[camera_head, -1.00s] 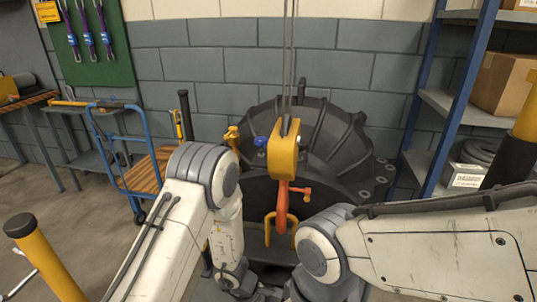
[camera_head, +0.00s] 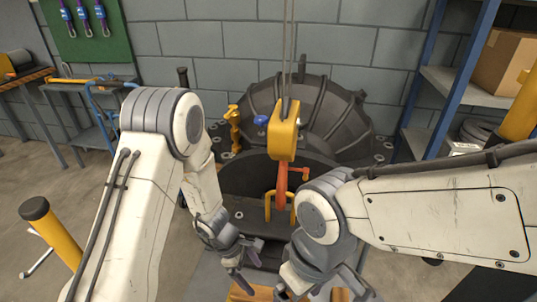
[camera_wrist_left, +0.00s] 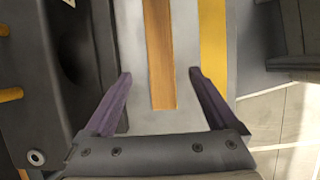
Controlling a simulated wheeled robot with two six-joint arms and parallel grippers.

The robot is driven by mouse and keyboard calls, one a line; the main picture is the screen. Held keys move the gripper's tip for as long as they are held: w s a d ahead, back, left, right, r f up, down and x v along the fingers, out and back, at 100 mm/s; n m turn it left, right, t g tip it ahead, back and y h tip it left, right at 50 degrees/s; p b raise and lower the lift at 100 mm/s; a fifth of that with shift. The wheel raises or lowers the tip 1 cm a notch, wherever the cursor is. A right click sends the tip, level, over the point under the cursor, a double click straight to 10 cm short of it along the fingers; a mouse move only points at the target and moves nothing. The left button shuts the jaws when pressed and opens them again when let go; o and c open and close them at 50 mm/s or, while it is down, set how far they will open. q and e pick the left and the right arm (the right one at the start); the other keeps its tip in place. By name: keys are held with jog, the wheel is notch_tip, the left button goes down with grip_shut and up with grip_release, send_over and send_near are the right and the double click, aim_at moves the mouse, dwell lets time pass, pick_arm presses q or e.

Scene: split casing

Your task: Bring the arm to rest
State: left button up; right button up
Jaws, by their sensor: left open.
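My left arm comes in from the left in the head view, and its gripper (camera_head: 243,270) hangs low near the bottom middle. In the left wrist view the two purple fingers of the left gripper (camera_wrist_left: 160,88) stand wide apart with nothing between them. Beyond them lie a wooden strip (camera_wrist_left: 160,50) and a yellow strip (camera_wrist_left: 213,45) on a grey surface. My right gripper (camera_head: 320,289) is at the bottom edge of the head view, partly cut off, and its opening is unclear.
A yellow hoist block (camera_head: 284,135) with an orange hook (camera_head: 282,180) hangs between my arms. Behind it stands a large dark ribbed casing (camera_head: 320,115). A blue shelf rack (camera_head: 455,85) is at right, a yellow post (camera_head: 55,240) at left.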

pick_arm(q)
jog(key=b+x, duration=0.5)
jog(key=x, duration=0.7)
jog(key=shift+s+f, duration=0.1)
jog(key=shift+f, duration=0.25)
notch_tip(320, 180, up, 5)
jog(key=shift+r+p, duration=0.15)
jog(key=shift+p, duration=0.75)
jog(key=s+d+r+p, duration=0.1)
jog(key=s+d+r, duration=0.5)
jog(key=d, duration=0.5)
notch_tip(320, 180, up, 7)
jog(key=m+g+y, duration=0.2)
jog(key=m+g, duration=0.1)
jog(key=m, duration=0.7)
send_over(267, 294)
jog(key=w+d, duration=0.2)
jog(key=w+a+r+m+y, duration=0.1)
jog(key=a+r+m, duration=0.1)
jog(key=a, duration=0.8)
jog(key=w+a+r+m+y+p, duration=0.1)
jog(key=a+r+m, duration=0.1)
jog(key=a, duration=0.8)
jog(key=shift+w+r+m+g, duration=0.3)
jog(key=shift+w+r+m, duration=0.1)
jog(key=shift+m, duration=0.5)
jog(key=shift+s+d, duration=0.1)
